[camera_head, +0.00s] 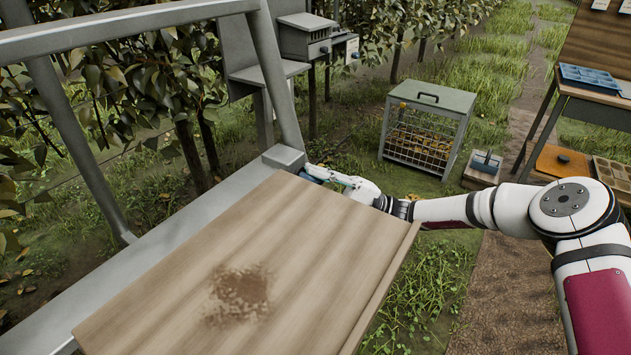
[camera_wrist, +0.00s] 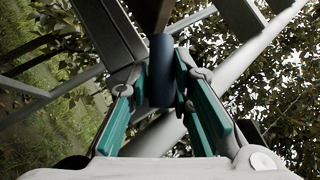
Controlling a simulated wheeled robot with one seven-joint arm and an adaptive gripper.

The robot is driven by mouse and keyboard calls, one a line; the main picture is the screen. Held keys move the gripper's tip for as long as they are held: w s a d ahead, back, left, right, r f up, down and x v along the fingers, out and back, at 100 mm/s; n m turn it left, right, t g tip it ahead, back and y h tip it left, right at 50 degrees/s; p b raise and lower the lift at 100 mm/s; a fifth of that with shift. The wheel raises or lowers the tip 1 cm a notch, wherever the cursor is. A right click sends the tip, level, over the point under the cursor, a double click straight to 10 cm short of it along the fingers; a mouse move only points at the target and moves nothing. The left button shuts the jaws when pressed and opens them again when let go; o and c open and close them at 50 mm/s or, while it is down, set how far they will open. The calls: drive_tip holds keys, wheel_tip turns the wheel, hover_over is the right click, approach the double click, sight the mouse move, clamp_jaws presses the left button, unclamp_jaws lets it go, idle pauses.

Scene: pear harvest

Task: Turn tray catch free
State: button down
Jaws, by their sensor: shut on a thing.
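The wooden tray (camera_head: 330,285) slopes across the foreground in the head view, with a dark brown stain on it. My gripper (camera_head: 322,176) is at the tray's far edge, beside the grey metal frame, and is partly hidden by the board. In the wrist view my gripper (camera_wrist: 162,82) has its teal fingers on both sides of a dark blue cylinder, which I take for the tray catch (camera_wrist: 161,65). The fingers are shut on it. In the head view the catch is too small and hidden to make out, and I cannot tell which way it is turned.
A grey metal frame (camera_head: 190,232) with upright posts runs along the tray's left side. A wire-sided crate (camera_head: 428,128) with a grey lid stands on the grass beyond. A table with a blue tray (camera_head: 590,78) is at the right. Leafy trees stand behind the frame.

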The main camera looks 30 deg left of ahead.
drive_tip(key=m+t+y, duration=0.2)
drive_tip(key=m, duration=0.1)
drive_tip(key=m+t+y+p, duration=0.1)
drive_tip(key=m+t+y, duration=0.1)
drive_tip(key=m, duration=0.1)
drive_tip(key=m+t+y+p, duration=0.1)
drive_tip(key=m+t, duration=0.2)
drive_tip(key=m, duration=0.1)
drive_tip(key=shift+s+f+y, duration=0.15)
drive_tip(key=shift+s+y, duration=0.1)
drive_tip(key=shift+y, duration=0.15)
drive_tip(key=m+t+p, duration=0.1)
drive_tip(key=m+t, duration=0.3)
drive_tip(key=m+t+y+p, duration=0.1)
drive_tip(key=m+t+p, duration=0.1)
drive_tip(key=m+t, duration=0.2)
drive_tip(key=shift+s+m+t+p, duration=0.2)
drive_tip(key=shift+m+t+p, duration=0.15)
drive_tip(key=shift+m, duration=0.45)
drive_tip(key=shift+f+m+t+h+p, duration=0.1)
drive_tip(key=shift+m+t+h+p, duration=0.55)
drive_tip(key=shift+m+t, duration=1.9)
drive_tip(key=shift+m, duration=0.05)
drive_tip(key=c, duration=1.4)
unclamp_jaws()
drive_tip(key=v, duration=1.2)
